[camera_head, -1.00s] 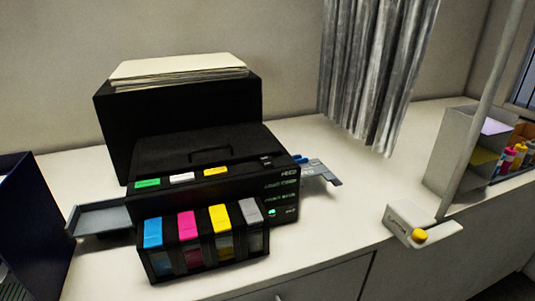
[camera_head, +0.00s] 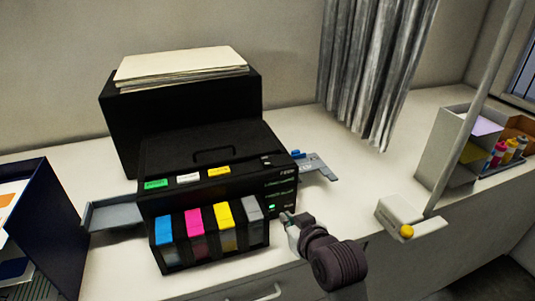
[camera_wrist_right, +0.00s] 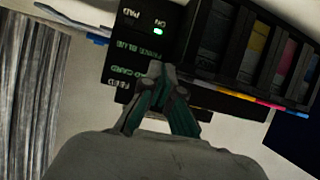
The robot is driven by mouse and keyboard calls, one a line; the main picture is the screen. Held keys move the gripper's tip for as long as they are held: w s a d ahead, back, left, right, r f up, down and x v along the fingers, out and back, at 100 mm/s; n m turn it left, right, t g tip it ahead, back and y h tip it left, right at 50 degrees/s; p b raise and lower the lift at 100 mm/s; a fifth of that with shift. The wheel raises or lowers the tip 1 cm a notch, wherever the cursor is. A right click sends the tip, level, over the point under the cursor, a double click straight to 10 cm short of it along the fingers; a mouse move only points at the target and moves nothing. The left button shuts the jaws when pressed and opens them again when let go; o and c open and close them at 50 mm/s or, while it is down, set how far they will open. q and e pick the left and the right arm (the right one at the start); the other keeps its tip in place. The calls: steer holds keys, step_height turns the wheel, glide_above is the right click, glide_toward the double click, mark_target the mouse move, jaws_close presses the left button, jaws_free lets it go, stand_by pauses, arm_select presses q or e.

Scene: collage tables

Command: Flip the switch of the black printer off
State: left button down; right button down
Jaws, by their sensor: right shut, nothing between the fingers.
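The black printer (camera_head: 215,152) stands on the white counter, with ink tanks in front. Its right front panel carries green lettering and a lit green light (camera_head: 271,206); the light also shows in the right wrist view (camera_wrist_right: 158,31). I cannot make out the switch's own position. My right gripper (camera_head: 287,217) is at the printer's front right corner, just right of the ink tanks. In the right wrist view its closed fingertips (camera_wrist_right: 155,70) are in front of the labelled panel, with nothing between them. I cannot tell whether they touch it. My left gripper is not in view.
Ink tanks (camera_head: 209,240) in blue, magenta, yellow and grey stand before the printer. A black box (camera_head: 125,125) with papers is behind it. A grey tray (camera_head: 112,214) sticks out left. A white device with a yellow knob (camera_head: 407,231) is right. The counter between is clear.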

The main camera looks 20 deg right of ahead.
steer(key=w+r+t, duration=0.4)
steer(key=w+r, duration=0.1)
steer(key=r, duration=0.7)
steer(key=shift+w+d+m, duration=0.15)
steer(key=shift+w+m, duration=0.15)
steer(key=p, duration=0.4)
glide_above(267, 163)
steer(key=s, duration=0.1)
steer(key=shift+s+f, duration=0.2)
steer(key=shift+f, duration=0.15)
steer(key=f, duration=0.1)
steer(key=w+f+p, duration=0.1)
steer(key=f, duration=0.1)
steer(key=shift+w+f, duration=0.1)
steer(key=shift+f+p, duration=0.3)
steer(key=shift+f, duration=0.3)
